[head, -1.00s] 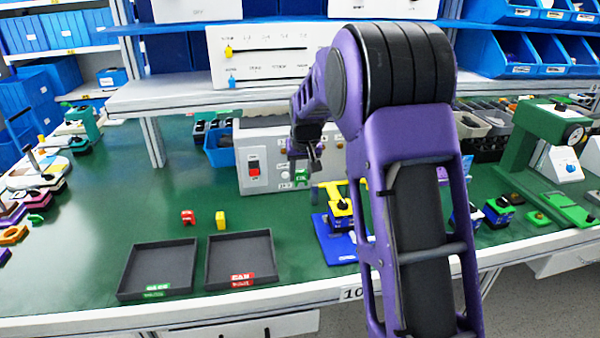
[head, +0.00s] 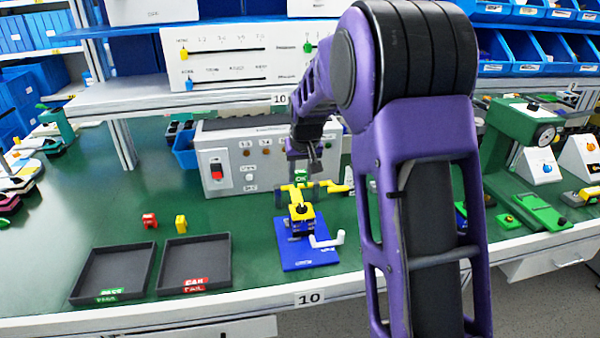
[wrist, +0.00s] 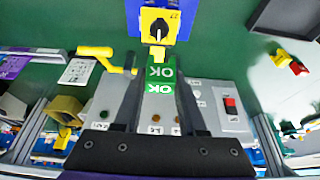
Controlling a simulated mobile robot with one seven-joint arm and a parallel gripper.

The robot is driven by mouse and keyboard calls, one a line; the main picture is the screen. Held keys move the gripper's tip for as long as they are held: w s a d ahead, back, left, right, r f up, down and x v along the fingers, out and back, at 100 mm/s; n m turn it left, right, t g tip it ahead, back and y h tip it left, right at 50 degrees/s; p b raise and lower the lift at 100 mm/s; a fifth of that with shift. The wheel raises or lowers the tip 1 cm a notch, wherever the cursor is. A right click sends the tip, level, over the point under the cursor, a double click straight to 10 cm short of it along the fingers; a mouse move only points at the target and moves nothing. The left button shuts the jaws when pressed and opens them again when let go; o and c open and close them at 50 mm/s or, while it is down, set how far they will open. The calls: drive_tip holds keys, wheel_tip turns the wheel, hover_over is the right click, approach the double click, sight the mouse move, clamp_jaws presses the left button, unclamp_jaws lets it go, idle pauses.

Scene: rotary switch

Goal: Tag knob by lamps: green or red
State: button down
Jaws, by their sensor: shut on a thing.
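My gripper (head: 304,160) is shut on a green OK tag (head: 301,176). The tag also shows between the fingers in the wrist view (wrist: 160,76). The rotary switch, a yellow block with a black knob (wrist: 158,28), is just beyond the tag in the wrist view. In the head view the yellow switch (head: 301,212) stands on a blue base (head: 308,256), below the gripper. Whether tag and switch touch is unclear. The grey lamp box (head: 224,158) is behind, with small lamps (head: 265,150); I cannot tell whether any is lit.
A green machine (head: 515,132) is at right. A shelf (head: 180,98) crosses above.

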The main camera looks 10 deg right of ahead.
sight(302, 206)
drive_tip(key=shift+s+d, duration=0.1)
drive_tip(key=shift+d, duration=0.2)
drive_tip(key=shift+f, duration=0.15)
drive_tip(key=shift+f+b, duration=2)
drive_tip(key=shift+f, duration=0.75)
drive_tip(key=shift+f+b, duration=0.7)
drive_tip(key=shift+f, duration=0.45)
drive_tip(key=shift+c, duration=2)
unclamp_jaws()
drive_tip(key=shift+r, duration=0.1)
drive_tip(key=p+v, duration=0.2)
drive_tip(key=v, duration=1.5)
drive_tip(key=shift+p, duration=0.3)
